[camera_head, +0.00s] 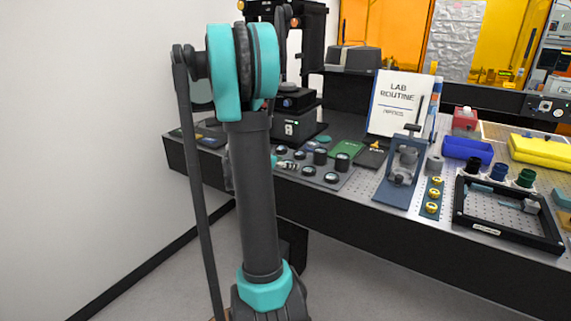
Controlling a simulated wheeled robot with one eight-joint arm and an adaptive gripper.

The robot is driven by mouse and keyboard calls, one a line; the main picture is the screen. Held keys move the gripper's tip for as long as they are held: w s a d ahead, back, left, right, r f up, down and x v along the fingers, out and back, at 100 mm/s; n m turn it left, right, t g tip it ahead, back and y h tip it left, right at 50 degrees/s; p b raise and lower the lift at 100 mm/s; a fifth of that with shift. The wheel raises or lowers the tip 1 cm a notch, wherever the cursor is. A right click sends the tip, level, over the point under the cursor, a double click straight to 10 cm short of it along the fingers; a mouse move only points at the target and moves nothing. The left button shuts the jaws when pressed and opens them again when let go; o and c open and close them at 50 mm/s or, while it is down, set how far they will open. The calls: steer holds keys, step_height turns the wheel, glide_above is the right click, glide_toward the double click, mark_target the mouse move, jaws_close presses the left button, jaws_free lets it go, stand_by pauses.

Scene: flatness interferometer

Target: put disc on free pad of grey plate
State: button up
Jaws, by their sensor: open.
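A grey plate (319,181) lies on the bench left of centre. Several dark round pieces with pale tops stand on it in rows, among them one at the front right (331,177) and a taller one at the right (342,162). At this size I cannot tell which is the disc, or which pad is free. My gripper (291,166) shows small at the plate's left part, just right of my arm, with silvery fingers. It is open, and I see nothing held between the fingers. My arm hides the plate's left edge.
A green board (347,148) and a teal round piece (323,139) lie behind the plate. A blue stand (398,188), brass pieces on a strip (432,207) and a black frame (485,228) are to the right. A dark instrument (297,127) rises behind.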

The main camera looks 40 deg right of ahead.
steer(key=v, duration=1.2)
steer(key=s+a+f+m+y, duration=0.4)
steer(key=s+a+f+m, duration=0.1)
steer(key=a, duration=0.3)
steer(key=s+a+f+m+t+y, duration=0.1)
steer(key=s+a+f+m+y, duration=0.3)
steer(key=s+a+f+m, duration=0.2)
steer(key=s+a+f+m+y, duration=0.4)
steer(key=a+m, duration=0.5)
steer(key=a, duration=0.3)
steer(key=shift+s+f+t+y, duration=0.3)
steer(key=shift+s+f+t, duration=0.1)
steer(key=shift+s+f, duration=0.45)
steer(key=shift+a+r, duration=0.1)
